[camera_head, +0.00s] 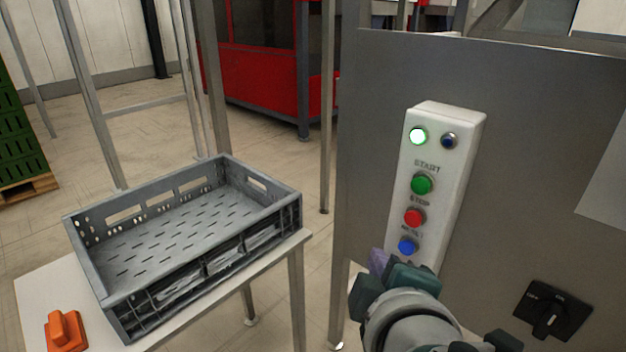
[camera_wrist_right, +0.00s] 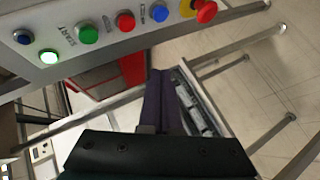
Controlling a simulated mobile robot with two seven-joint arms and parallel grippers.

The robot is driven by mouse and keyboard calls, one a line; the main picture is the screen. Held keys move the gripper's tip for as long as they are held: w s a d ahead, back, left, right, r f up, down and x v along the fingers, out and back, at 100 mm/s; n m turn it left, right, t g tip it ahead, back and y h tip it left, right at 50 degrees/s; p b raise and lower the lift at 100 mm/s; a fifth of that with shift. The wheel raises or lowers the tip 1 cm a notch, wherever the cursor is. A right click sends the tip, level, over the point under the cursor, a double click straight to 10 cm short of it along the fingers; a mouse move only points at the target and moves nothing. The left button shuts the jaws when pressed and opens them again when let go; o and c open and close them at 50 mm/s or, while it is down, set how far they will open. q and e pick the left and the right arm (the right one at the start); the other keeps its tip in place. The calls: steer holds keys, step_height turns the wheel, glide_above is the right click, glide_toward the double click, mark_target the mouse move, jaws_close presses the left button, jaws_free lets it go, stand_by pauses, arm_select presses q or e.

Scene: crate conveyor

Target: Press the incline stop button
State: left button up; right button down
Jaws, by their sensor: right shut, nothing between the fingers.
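A white control box (camera_head: 433,180) is mounted on a grey metal panel. Its green START button (camera_head: 422,183) sits above the red STOP button (camera_head: 414,217), with a blue button (camera_head: 407,246) below. A green lamp (camera_head: 418,136) glows at the top beside a dark blue lamp (camera_head: 449,141). In the right wrist view the red button (camera_wrist_right: 125,20) and a red mushroom button on yellow (camera_wrist_right: 204,11) also show. My right gripper (camera_head: 379,262) is shut and empty, just below the blue button in the picture and hiding the box's lower end. In the wrist view its fingertips (camera_wrist_right: 160,76) appear apart from the buttons.
A grey crate (camera_head: 100,276) stands empty on a light table (camera_head: 35,290) at the left, with an orange object (camera_head: 64,331) near its corner. A black rotary switch (camera_head: 553,312) is on the panel at lower right. A red machine (camera_head: 262,75) stands behind.

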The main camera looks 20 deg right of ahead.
mark_target(412, 219)
steer(key=shift+w+d, duration=0.45)
steer(key=shift+d, duration=0.6)
steer(key=shift+w+d, duration=0.4)
steer(key=shift+d, duration=0.65)
steer(key=shift+w+d, duration=0.45)
steer(key=shift+d, duration=0.6)
steer(key=shift+w+d, duration=0.2)
steer(key=shift+d, duration=0.15)
steer(key=shift+w+d, duration=0.15)
steer(key=shift+d, duration=0.3)
stand_by(0.5)
steer(key=shift+s+a, duration=0.35)
steer(key=shift+a, duration=0.45)
